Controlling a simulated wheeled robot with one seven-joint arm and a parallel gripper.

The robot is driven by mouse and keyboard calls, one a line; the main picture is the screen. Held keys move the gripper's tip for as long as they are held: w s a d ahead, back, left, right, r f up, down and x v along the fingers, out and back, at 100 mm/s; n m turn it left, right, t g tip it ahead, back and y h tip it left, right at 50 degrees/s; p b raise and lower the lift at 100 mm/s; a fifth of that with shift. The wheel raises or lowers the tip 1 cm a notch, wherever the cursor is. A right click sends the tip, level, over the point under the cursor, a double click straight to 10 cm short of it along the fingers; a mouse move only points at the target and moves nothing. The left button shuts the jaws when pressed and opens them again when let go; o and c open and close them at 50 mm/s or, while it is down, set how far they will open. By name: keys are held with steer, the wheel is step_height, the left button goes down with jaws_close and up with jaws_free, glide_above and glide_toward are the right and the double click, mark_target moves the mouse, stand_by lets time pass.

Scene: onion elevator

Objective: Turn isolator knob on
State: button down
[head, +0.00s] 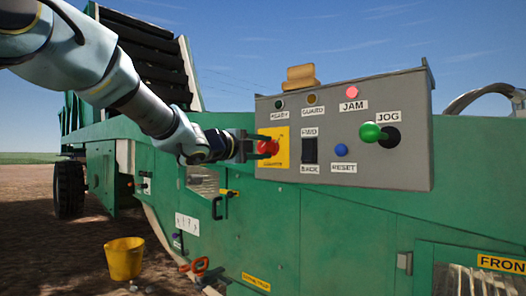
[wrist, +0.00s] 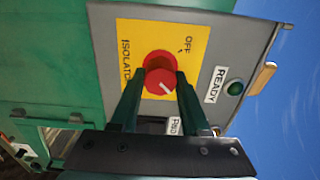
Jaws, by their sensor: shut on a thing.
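The isolator knob (wrist: 159,76) is red and round with a white pointer mark, on a yellow plate (wrist: 189,38) labelled OFF and ISOLATOR. In the wrist view the white mark points toward the lower right of the picture, away from the OFF label. My gripper (wrist: 160,82) is shut on the knob, one dark finger on each side. In the head view my gripper (head: 262,146) reaches the knob (head: 268,147) from the left. The ON label is not readable in either view.
The grey control box (head: 400,90) also carries a lit red JAM lamp (head: 352,92), a green JOG knob (head: 370,132), a blue RESET button (head: 341,150) and a black FWD/BACK switch (head: 310,150). A yellow bucket (head: 125,260) stands on the ground at lower left.

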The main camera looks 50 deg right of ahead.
stand_by(0.3)
steer(key=shift+c, duration=1.9)
jaws_free()
steer(key=a+p, duration=0.1)
steer(key=a, duration=0.9)
steer(key=shift+w+a+p, duration=0.3)
steer(key=shift+a+p, duration=0.05)
steer(key=shift+a, duration=0.05)
